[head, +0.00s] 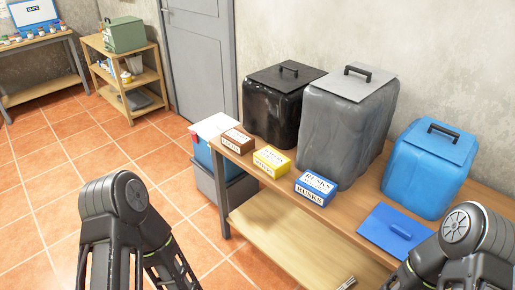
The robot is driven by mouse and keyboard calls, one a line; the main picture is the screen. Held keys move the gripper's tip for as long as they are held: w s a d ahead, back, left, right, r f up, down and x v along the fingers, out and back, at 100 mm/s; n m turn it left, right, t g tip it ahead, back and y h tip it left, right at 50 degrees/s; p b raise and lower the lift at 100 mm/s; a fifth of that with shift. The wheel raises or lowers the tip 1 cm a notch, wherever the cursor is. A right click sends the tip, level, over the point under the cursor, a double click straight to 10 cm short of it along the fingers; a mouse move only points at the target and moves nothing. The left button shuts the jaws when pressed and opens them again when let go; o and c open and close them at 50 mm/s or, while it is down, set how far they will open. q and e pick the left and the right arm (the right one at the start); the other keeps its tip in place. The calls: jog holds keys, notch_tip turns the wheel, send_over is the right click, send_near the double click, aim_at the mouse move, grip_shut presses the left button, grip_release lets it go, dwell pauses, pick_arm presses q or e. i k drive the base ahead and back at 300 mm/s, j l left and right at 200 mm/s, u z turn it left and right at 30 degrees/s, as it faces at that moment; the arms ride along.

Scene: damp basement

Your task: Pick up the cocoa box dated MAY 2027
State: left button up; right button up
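No box with a readable cocoa label or MAY 2027 date shows. Parts of both my arms show at the bottom left and bottom right. Neither gripper's fingertips are in view.
Black (270,115), grey (335,135) and blue (425,175) lidded bins stand behind the boxes. A blue lid (385,228) lies at right. Stacked containers (225,185) stand at the bench's left end. A shelf unit (95,45) and table (40,43) stand far left. Tiled floor at left is clear.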

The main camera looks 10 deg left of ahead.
aim_at(234, 139)
jog(key=z, duration=0.45)
jog(key=i+j+z, duration=0.2)
jog(key=j, duration=0.15)
jog(key=j+z, duration=0.2)
jog(key=j, duration=0.2)
jog(key=i+j+z, duration=0.2)
jog(key=j, duration=0.2)
jog(key=j+z, duration=0.2)
jog(key=j, duration=0.65)
jog(key=i+j, duration=0.15)
jog(key=j, duration=0.3)
